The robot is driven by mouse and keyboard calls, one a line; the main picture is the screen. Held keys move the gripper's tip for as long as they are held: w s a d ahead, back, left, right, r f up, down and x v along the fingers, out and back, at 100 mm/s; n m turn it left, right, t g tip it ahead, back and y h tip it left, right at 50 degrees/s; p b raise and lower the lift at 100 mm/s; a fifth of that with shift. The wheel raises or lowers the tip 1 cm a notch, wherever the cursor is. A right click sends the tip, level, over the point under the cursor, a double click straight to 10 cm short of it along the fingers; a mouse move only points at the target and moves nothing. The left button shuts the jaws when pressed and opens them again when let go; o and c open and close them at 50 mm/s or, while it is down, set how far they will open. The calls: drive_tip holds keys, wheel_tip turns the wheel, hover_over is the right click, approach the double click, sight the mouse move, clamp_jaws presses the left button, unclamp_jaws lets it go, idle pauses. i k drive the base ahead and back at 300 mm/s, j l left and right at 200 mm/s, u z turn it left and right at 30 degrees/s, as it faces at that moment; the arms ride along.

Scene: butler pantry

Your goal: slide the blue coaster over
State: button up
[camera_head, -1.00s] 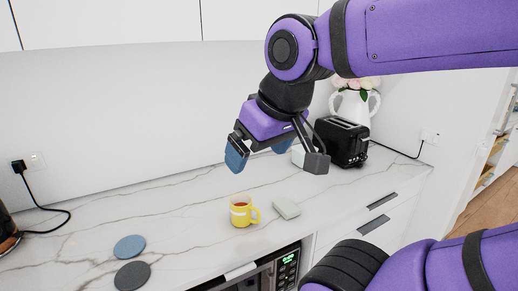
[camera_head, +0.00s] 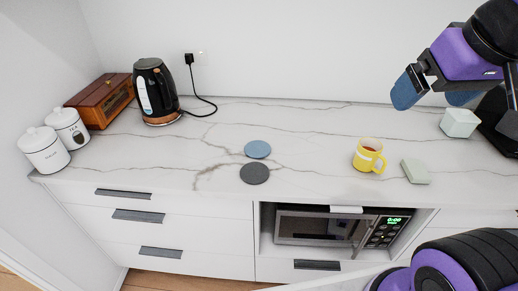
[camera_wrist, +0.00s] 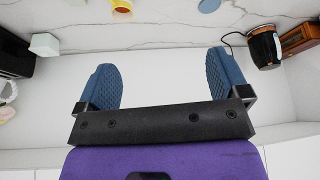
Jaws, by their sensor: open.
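The blue coaster (camera_head: 257,149) is a round flat disc lying on the white marbled counter (camera_head: 315,165). A dark grey round coaster (camera_head: 254,174) lies just in front of it. The blue coaster also shows at the top edge of the wrist view (camera_wrist: 209,5). My gripper (camera_head: 436,95) is raised above the counter at the right, well away from the blue coaster. Its two blue padded fingers are spread wide with nothing between them, as the wrist view (camera_wrist: 160,75) shows.
A kettle (camera_head: 156,92), wooden box (camera_head: 103,100) and white canisters (camera_head: 44,150) stand at left. A pale box (camera_head: 459,122) is at right. Counter around the coasters is clear.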

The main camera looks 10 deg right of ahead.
sight(257, 150)
drive_tip(key=i+j+u, duration=0.15)
drive_tip(key=u, duration=0.25)
drive_tip(key=i+j+u, duration=0.15)
drive_tip(key=u, duration=0.25)
drive_tip(key=i+j+u, duration=0.1)
drive_tip(key=i+u, duration=0.15)
drive_tip(key=u, duration=0.15)
